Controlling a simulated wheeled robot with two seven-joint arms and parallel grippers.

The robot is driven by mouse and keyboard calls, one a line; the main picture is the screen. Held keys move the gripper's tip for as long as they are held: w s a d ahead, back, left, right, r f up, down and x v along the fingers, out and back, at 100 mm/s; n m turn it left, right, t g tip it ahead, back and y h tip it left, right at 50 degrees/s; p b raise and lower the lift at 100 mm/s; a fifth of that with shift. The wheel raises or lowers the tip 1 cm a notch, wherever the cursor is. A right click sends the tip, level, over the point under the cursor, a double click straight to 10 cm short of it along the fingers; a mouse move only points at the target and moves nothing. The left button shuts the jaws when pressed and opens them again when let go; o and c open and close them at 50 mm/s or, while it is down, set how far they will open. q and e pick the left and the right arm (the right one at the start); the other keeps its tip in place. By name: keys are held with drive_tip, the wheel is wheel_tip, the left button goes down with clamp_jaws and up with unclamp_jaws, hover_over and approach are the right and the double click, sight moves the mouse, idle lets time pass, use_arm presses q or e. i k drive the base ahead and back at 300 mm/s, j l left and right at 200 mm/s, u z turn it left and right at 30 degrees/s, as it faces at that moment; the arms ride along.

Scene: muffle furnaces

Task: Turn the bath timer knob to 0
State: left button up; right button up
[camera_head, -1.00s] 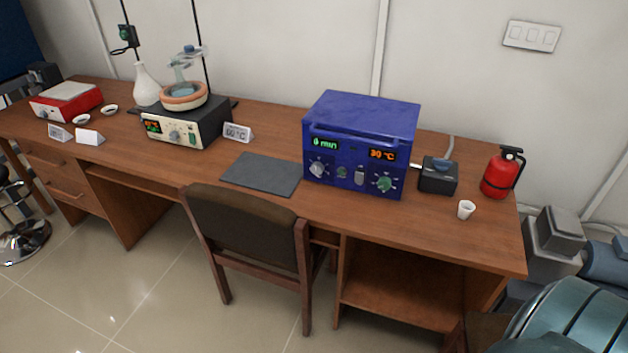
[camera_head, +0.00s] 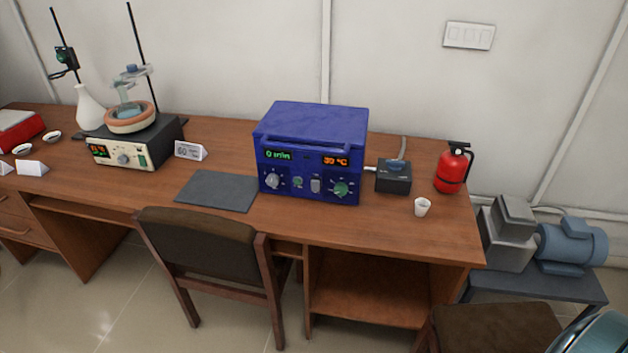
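A blue box-shaped unit (camera_head: 311,152) stands on the wooden desk. Its green display (camera_head: 279,155) appears to read 0 min, and its orange display (camera_head: 336,161) reads 30 °C. A pale grey knob (camera_head: 272,181) is at its lower left and a green knob (camera_head: 341,189) at its lower right. A cream and black heater (camera_head: 122,154) with a ring-shaped bath and glassware on top stands further left, with its own small knob (camera_head: 123,159). I cannot tell for certain which unit is the bath. Neither of my grippers is in view.
A chair (camera_head: 205,240) stands in front of the desk, left of the blue unit. A grey mat (camera_head: 217,191), a small black box (camera_head: 394,177), a white cup (camera_head: 422,207) and a red extinguisher (camera_head: 453,168) are on the desk. A second seat (camera_head: 495,328) is at the lower right.

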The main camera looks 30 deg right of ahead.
sight(273, 179)
drive_tip(key=z, duration=0.4)
drive_tip(key=i+j+z, duration=0.1)
drive_tip(key=z, duration=0.3)
drive_tip(key=j+z, duration=0.15)
drive_tip(key=z, duration=0.25)
drive_tip(key=j+z, duration=0.15)
drive_tip(key=z, duration=0.25)
drive_tip(key=j+z, duration=0.35)
drive_tip(key=j, duration=0.15)
drive_tip(key=j+z, duration=0.35)
drive_tip(key=j, duration=0.15)
drive_tip(key=k+j+z, duration=0.15)
drive_tip(key=j+z, duration=0.2)
drive_tip(key=k+j+z, duration=0.15)
drive_tip(key=j+z, duration=0.15)
drive_tip(key=j, duration=0.25)
drive_tip(key=k+j, duration=0.2)
drive_tip(key=j, duration=0.25)
drive_tip(key=k+j+z, duration=0.1)
drive_tip(key=j, duration=0.3)
drive_tip(key=k+j, duration=0.55)
drive_tip(key=j, duration=0.3)
drive_tip(key=k+j+z, duration=0.1)
drive_tip(key=j, duration=0.3)
drive_tip(key=k, duration=0.1)
